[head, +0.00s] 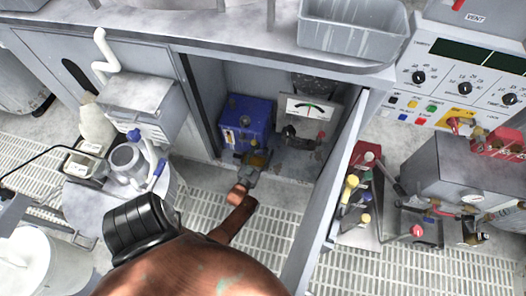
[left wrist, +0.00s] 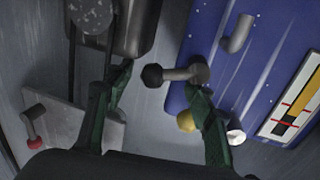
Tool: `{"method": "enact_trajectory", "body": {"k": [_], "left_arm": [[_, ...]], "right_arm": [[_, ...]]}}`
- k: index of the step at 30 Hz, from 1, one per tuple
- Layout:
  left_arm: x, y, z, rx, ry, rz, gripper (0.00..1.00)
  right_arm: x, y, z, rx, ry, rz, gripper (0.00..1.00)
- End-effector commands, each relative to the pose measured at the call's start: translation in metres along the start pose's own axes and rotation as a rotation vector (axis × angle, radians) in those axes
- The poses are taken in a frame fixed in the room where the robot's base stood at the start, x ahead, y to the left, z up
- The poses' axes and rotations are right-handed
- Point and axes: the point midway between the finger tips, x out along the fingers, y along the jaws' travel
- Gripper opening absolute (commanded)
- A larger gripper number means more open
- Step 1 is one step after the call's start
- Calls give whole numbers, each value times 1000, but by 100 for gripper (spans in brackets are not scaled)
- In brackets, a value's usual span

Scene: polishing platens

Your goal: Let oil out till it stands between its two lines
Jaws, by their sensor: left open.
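The blue oil tank (head: 247,120) stands inside the open cabinet. In the left wrist view the blue tank (left wrist: 240,60) fills the right side. Its white sight gauge (left wrist: 272,128) has two red lines and a dark and amber column; the exact oil level is hard to tell. A grey tap handle with a dark knob (left wrist: 180,74) sticks out from the tank's edge. My left gripper (head: 253,163) is in front of the tank, low down. In the wrist view its green fingers (left wrist: 160,88) are apart, with the handle between or just beyond the tips; contact is unclear. My right gripper is not in view.
A white dial gauge (head: 297,103) is beside the tank, near a red-knobbed lever (left wrist: 32,142). The open cabinet door (head: 328,195) stands right of my left arm. A jug (head: 128,162) sits on a stand at left. Grated floor (head: 200,200) lies in front.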

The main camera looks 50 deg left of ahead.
Motion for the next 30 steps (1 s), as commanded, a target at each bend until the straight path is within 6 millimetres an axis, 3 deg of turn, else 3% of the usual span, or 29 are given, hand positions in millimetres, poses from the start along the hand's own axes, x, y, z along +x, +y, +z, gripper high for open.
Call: {"method": "enact_trajectory", "body": {"k": [20, 30], "left_arm": [[-1, -1, 2, -1, -4, -1, 5], [-1, 0, 6, 71, -25, -2, 4]], "right_arm": [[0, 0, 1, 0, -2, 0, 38], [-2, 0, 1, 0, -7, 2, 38]]}}
